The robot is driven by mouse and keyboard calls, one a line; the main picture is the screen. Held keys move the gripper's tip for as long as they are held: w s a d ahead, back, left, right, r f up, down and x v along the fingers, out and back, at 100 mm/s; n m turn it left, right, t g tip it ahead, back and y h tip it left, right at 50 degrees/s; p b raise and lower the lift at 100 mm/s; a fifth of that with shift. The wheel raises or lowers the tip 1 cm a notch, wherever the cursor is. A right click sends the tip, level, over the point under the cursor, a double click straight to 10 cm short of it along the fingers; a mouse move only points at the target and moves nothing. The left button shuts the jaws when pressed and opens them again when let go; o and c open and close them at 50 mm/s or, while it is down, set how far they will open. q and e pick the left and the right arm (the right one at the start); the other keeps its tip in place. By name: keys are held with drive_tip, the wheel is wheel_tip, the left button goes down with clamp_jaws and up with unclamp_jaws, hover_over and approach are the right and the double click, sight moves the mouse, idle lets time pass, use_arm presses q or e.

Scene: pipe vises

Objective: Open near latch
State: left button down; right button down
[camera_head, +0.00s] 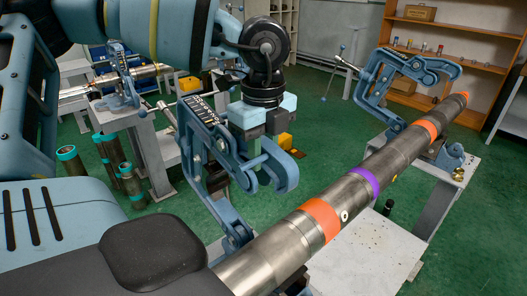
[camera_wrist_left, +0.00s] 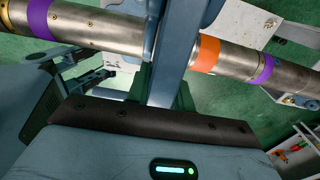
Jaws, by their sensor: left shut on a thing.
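The near latch (camera_head: 203,128) is a blue hooked clamp arm on the near pipe vise. It stands tilted up beside the long grey pipe (camera_head: 275,250), and its curved hook end is clear of the pipe. My left gripper (camera_head: 256,146) comes down from above and is shut on the near latch. Its fingertips are partly hidden behind the latch. In the left wrist view, a blue bar of the latch (camera_wrist_left: 186,45) runs up from my gripper and crosses in front of the pipe (camera_wrist_left: 100,28). My right gripper is in neither view.
A second blue latch (camera_head: 400,75) stands raised at the far end of the pipe. The pipe rests above a pale workbench (camera_head: 370,255). Several short pipes (camera_head: 130,180) stand on the green floor at left. Wooden shelves (camera_head: 455,45) are at the back right.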

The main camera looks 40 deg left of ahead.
use_arm(q)
drive_tip(key=shift+r, duration=0.15)
drive_tip(key=r+h, duration=0.1)
drive_tip(key=a+r+h, duration=0.1)
drive_tip(key=h, duration=0.1)
drive_tip(key=shift+w+r, duration=0.1)
drive_tip(key=shift+r, duration=0.2)
drive_tip(key=shift+a+r+h, duration=0.55)
drive_tip(key=shift+r+h, duration=0.1)
drive_tip(key=shift+h, duration=0.35)
drive_tip(key=shift+a+r+h, duration=0.5)
drive_tip(key=shift+r+h, duration=0.15)
drive_tip(key=shift+h, duration=0.35)
drive_tip(key=shift+g, duration=0.3)
drive_tip(key=c, duration=1.2)
unclamp_jaws()
drive_tip(key=shift+b+v, duration=0.55)
drive_tip(key=shift+v, duration=3.4)
